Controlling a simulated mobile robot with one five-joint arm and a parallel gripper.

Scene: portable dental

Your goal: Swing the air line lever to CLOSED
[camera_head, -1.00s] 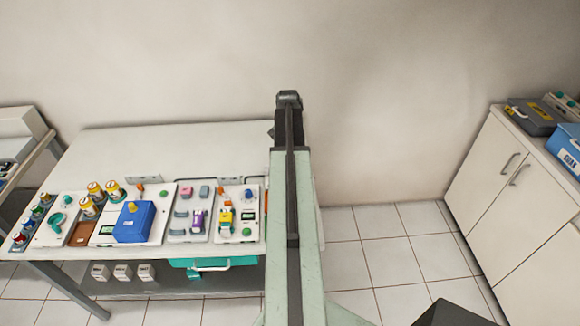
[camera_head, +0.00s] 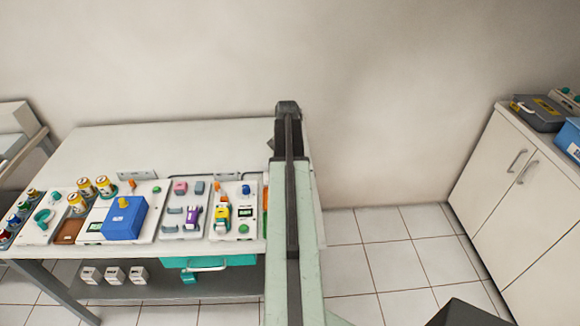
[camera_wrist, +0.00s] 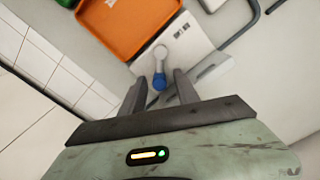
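In the wrist view a lever with a blue knob (camera_wrist: 159,82) and a pale round pivot end (camera_wrist: 160,52) stands on a white plate (camera_wrist: 185,30) with small dark markings I cannot read. The knob is between the two fingers of my gripper (camera_wrist: 159,93), with a gap showing on each side. My gripper is open; I see no clear contact with the knob. In the head view my arm hides the lever and the fingers.
An orange tray (camera_wrist: 125,22) lies beside the plate. In the head view a white table (camera_head: 160,143) carries several panels and a blue box (camera_head: 124,218); a teal drawer (camera_head: 225,262) is under it. A white cabinet (camera_head: 490,180) stands right.

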